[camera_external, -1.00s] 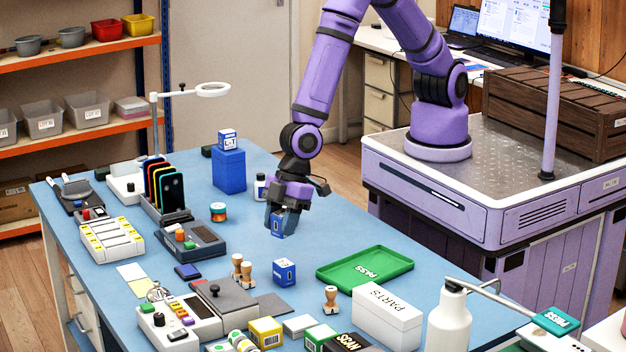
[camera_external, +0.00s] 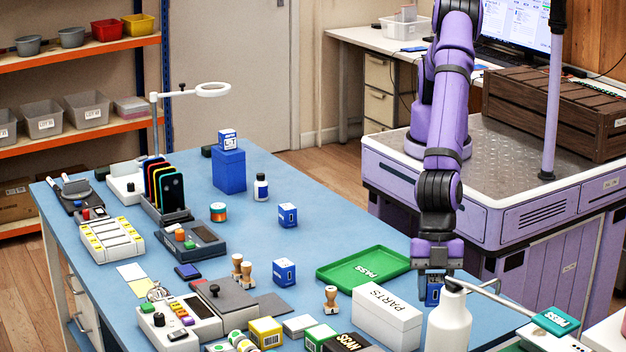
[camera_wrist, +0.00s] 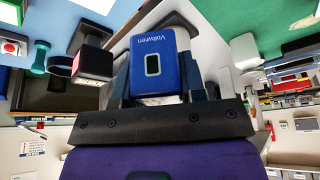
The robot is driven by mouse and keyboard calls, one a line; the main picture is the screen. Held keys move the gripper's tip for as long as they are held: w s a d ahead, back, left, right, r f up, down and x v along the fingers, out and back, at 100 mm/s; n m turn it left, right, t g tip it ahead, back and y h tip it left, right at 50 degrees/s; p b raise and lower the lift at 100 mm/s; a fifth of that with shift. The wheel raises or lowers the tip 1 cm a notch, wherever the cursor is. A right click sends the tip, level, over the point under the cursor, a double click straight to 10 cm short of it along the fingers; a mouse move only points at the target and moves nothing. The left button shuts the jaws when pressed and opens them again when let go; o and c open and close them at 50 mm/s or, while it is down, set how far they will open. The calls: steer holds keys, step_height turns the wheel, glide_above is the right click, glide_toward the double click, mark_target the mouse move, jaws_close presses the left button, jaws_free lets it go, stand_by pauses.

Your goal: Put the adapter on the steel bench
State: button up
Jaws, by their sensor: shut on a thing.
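My gripper (camera_external: 433,285) is shut on the adapter, a small blue box-like block (camera_external: 433,292), and holds it above the table's right side, behind the white bottle. In the wrist view the adapter (camera_wrist: 153,65) sits between the fingers, with its name print, a dark slot and a pale end showing.
The white bottle (camera_external: 449,325) stands close in front of my gripper. The green PASS tray (camera_external: 335,277) and white PARTS box (camera_external: 388,320) lie to its left. The table's back middle is fairly clear.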

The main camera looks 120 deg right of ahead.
steer(key=s+a+n, duration=0.2)
steer(key=s+a, duration=0.8)
steer(key=a, duration=0.2)
steer(key=shift+g, duration=0.4)
steer(key=shift+f, duration=5.8)
steer(key=shift+f, duration=0.4)
steer(key=o, duration=1.1)
steer(key=shift+c, duration=0.2)
